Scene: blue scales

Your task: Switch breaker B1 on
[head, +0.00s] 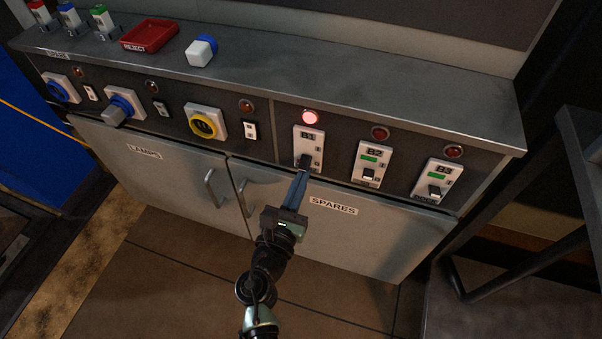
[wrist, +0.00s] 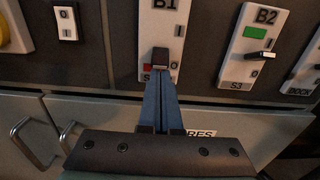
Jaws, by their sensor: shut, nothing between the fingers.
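Breaker B1 (head: 308,142) is a white plate with a dark toggle, on the front panel under a lit red lamp (head: 310,118). In the wrist view the B1 toggle (wrist: 161,57) stands just above my fingertips, with a red patch beside it and the 0 mark at its lower right. My gripper (head: 303,174) is shut and empty, its blue fingers together at the lower part of B1. In the wrist view my gripper (wrist: 160,80) is right below the toggle; I cannot tell whether it touches. The fingers hide part of the plate's lower edge.
Breakers B2 (head: 369,164) and B3 (head: 437,181) to the right show green patches under unlit lamps. A yellow socket (head: 205,122) and small rocker switches are to the left. Cabinet doors with handles (head: 246,197) lie below. A red tray (head: 150,36) stands on the top.

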